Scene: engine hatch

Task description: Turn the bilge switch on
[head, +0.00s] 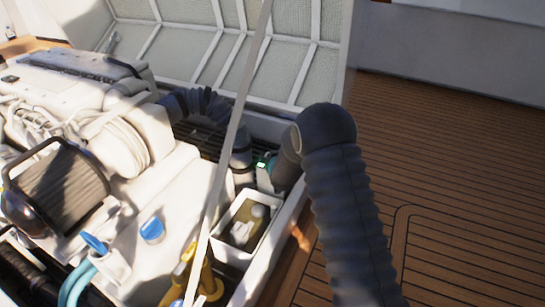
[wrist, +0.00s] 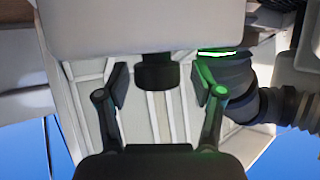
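In the wrist view my gripper (wrist: 160,90) is open, its two fingers spread wide. A short dark round knob (wrist: 157,72) sits between the fingertips, under the edge of a pale panel (wrist: 150,25). It may be the bilge switch; no label shows. I see gaps between the knob and both fingers. A bright green light (wrist: 217,53) glows beside the right finger and tints it. In the head view a small green light (head: 262,164) shows by the end of my dark sleeved arm. My fingers and the knob cannot be made out there.
A pale engine (head: 75,85) fills the left. A white open box (head: 222,250) stands below the green light. A dark ribbed hose (head: 205,103) runs behind, and a grey strut (head: 232,130) crosses the hatch. The raised hatch lid (head: 185,45) is behind. The wooden deck (head: 450,150) at right is clear.

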